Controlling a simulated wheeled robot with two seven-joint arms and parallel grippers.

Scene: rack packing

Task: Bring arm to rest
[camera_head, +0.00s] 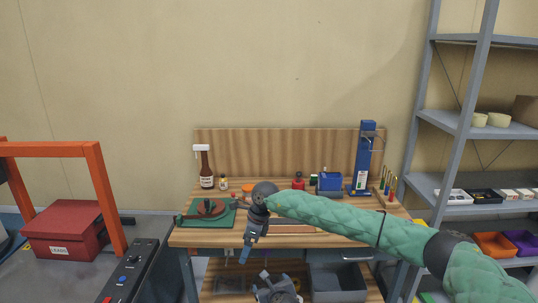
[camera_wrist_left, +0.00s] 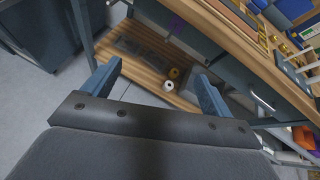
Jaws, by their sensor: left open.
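One arm of mine in a green quilted sleeve comes in from the right in the head view and reaches across the front of the workbench (camera_head: 190,237). My right gripper (camera_head: 249,249) is at its end, pointing down in front of the bench's front edge. I see it edge-on, so its opening is unclear.
On the bench stand a brown spray bottle (camera_head: 207,168), a green mat (camera_head: 190,218) and a tall blue device (camera_head: 365,158). A grey shelf rack (camera_head: 449,122) stands at right. A red box (camera_head: 65,228) and an orange frame (camera_head: 103,195) are at left. Grey bins sit below the bench.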

